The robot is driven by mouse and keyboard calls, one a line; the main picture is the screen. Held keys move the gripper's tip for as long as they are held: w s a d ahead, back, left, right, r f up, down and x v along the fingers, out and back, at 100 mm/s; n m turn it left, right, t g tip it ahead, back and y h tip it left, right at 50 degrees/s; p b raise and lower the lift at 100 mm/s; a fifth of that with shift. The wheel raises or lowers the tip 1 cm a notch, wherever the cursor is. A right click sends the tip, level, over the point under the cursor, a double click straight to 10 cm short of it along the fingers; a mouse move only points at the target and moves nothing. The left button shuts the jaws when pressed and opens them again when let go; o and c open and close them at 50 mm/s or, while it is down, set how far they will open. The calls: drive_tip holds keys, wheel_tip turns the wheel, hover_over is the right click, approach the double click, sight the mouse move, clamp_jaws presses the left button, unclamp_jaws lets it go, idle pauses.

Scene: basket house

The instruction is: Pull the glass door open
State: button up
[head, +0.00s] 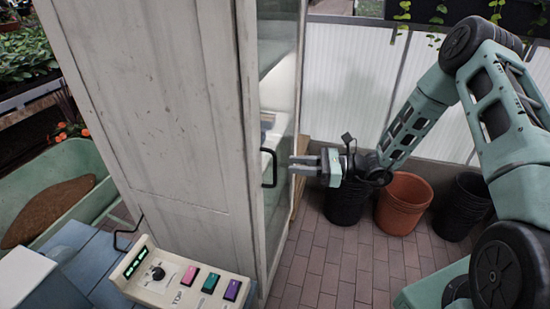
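The glass door (283,200) is on the narrow right-hand face of a tall white cabinet (155,110), seen at a steep angle. It looks shut, and pale shelves show behind the glass. A black bar handle (268,168) stands out near the door's left edge. My gripper (293,164) is to the right of the handle, at about its height, with its fingers pointing left toward the door. The two grey fingers are parted with a gap between them. Nothing shows between them, and they look apart from the handle.
A panel with colored buttons (185,280) stands at the cabinet's foot. Black pots (345,205) and a terracotta pot (403,203) stand below my arm by the white wall. The brick floor (340,270) right of the cabinet is clear. A green trough (60,190) is left.

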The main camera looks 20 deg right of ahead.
sight(275, 181)
drive_tip(key=p+x, duration=0.1)
drive_tip(key=x, duration=0.5)
drive_tip(key=shift+w+a+p, duration=0.15)
drive_tip(key=shift+a+p, duration=0.2)
drive_tip(key=shift+p, duration=0.05)
clamp_jaws()
